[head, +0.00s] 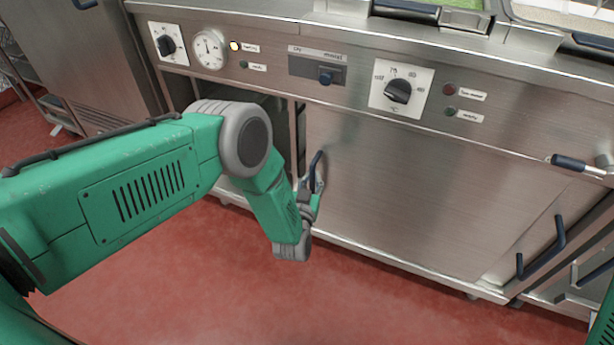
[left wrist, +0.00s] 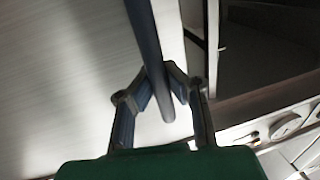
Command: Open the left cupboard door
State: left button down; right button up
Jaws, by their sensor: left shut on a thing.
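The cupboard door (head: 400,190) is a brushed steel panel under the control panel, and its face also shows in the left wrist view (left wrist: 65,90). Its dark blue bar handle (head: 317,165) is near the panel's left edge. My left gripper (head: 312,187) is at this handle, partly hidden by its own wrist. In the left wrist view, the fingers (left wrist: 162,85) are on either side of the handle bar (left wrist: 150,50), closed on it. A dark cavity (left wrist: 265,45) shows beside the door's edge there. How far the door stands open is hard to tell. My right gripper is out of view.
Knobs (head: 398,90) and a gauge (head: 209,49) are on the front above. Another dark handle (head: 541,248) and a lever (head: 580,165) are at the right. A steel cabinet (head: 85,60) stands at the left. The red floor (head: 200,300) in front is clear.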

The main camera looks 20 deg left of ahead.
pick_arm(q)
jog(key=shift+s+f, duration=0.15)
jog(key=c, duration=1.5)
grip_release()
jog(key=shift+c, duration=0.2)
jog(key=s+d, duration=0.1)
jog(key=s, duration=1.1)
jog(key=shift+d, duration=0.25)
jog(key=shift+w, duration=0.1)
